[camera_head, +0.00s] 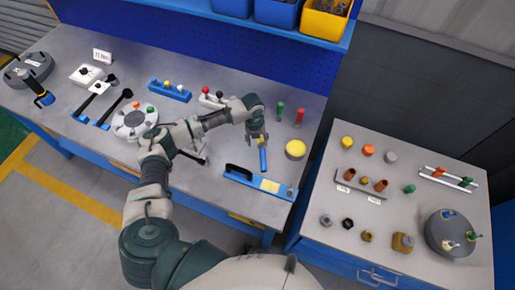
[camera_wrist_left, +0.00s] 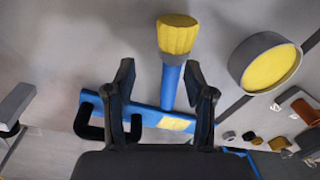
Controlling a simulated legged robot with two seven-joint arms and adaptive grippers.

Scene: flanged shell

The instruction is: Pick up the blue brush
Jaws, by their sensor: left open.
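The blue brush has a blue handle (camera_head: 263,160) and a yellow head. It is on the grey workbench (camera_head: 225,180), just below my left gripper (camera_head: 257,138) in the head view. In the left wrist view the yellow head of the brush (camera_wrist_left: 178,36) is at the top, and its blue handle runs down between the fingers, nearer the right one. My left gripper (camera_wrist_left: 160,75) is open there, with a gap on both sides of the handle. I cannot tell how high the fingers are above the bench. My right gripper is out of view.
A blue bar with a black handle (camera_head: 240,171) lies near the front edge, close to the brush. A round yellow-topped item (camera_head: 295,150) stands to the right. Green (camera_head: 280,109) and red (camera_head: 299,115) tools stand behind. A side cabinet (camera_head: 430,215) holds several small parts.

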